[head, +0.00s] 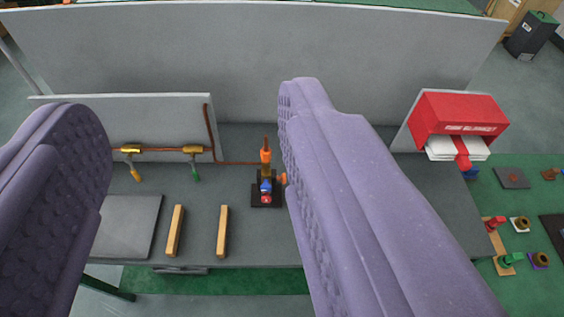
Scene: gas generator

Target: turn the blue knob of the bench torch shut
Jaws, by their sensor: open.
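The bench torch (266,172) stands upright on a small black base on the grey bench, near the middle of the head view. It has an orange upper part, and its blue knob (265,187) shows low on its front, just above a red part. My gripper (190,110) is open and empty, with its two purple fingers wide apart in the foreground. In the picture the torch lies between the fingers, close to the right finger's inner edge. An orange part at the torch's right side is partly hidden by that finger. The gripper does not appear to touch the torch.
A copper pipe (170,149) with two brass valves, one yellow-handled and one green-handled, runs along the back panel. Two wooden bars (222,231) lie on the bench (265,245) left of the torch. A red fire blanket box (460,112) is at the right.

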